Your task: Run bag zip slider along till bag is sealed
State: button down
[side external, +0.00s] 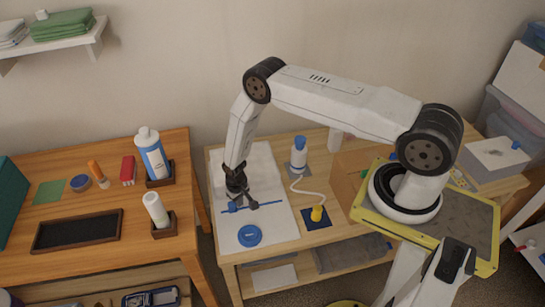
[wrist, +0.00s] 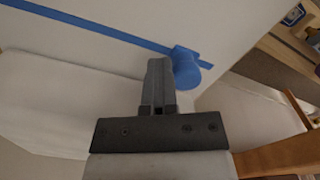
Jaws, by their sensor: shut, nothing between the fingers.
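The bag (side external: 262,172) lies flat and pale on the table. A blue zip strip (side external: 268,206) crosses it, and the strip also shows in the wrist view (wrist: 100,23). The blue slider (wrist: 186,68) sits near one end of the strip; in the side view it is a small blue block (side external: 232,208) near the strip's left end. My gripper (wrist: 160,65) is shut and empty, its fingertips just left of the slider in the wrist view. I cannot tell whether they touch it. In the side view my gripper (side external: 246,204) is low over the strip.
A blue round piece (side external: 250,235) lies on the bag's near part. Another table with bottles (side external: 152,156) is at left, across a gap.

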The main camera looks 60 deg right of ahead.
jog(key=shift+w+a, duration=0.6)
jog(key=shift+s+d, duration=0.15)
jog(key=shift+d, duration=0.05)
jog(key=shift+s+d, duration=0.35)
jog(key=shift+s, duration=0.05)
dwell(0.4)
jog(key=shift+r, duration=0.15)
notch_tip(320, 180, up, 7)
dwell(1.1)
